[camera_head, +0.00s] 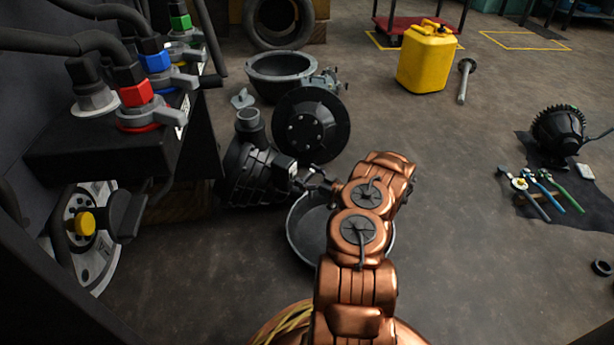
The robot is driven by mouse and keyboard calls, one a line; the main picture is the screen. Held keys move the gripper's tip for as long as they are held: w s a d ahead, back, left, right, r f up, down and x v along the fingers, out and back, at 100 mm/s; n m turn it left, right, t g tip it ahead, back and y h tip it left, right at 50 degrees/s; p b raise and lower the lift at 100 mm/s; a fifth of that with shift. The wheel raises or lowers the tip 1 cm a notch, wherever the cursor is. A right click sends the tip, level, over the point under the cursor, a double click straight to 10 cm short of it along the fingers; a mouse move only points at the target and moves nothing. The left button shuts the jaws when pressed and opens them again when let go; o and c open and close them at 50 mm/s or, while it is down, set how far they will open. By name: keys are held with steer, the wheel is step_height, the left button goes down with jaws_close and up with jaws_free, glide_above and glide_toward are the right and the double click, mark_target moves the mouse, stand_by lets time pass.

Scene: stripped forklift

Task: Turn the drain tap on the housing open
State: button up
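The dark ribbed housing (252,172) stands on the floor left of centre, with a short open neck on top and a small pale label on its right side. A large black round flange (311,125) with bolts is at its upper right. My gripper (308,181), small and dark at the end of my copper arm, is at the housing's right side, just below the label. The drain tap cannot be made out clearly there; my gripper and arm cover that spot. I cannot tell whether the fingers touch anything or are shut.
A round metal pan (304,243) lies under my arm, partly hidden. A grey bowl-shaped part (281,75) sits behind the flange. Valves with red, blue and green fittings (136,94) crowd the left.

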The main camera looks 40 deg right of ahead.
steer(key=c, duration=0.8)
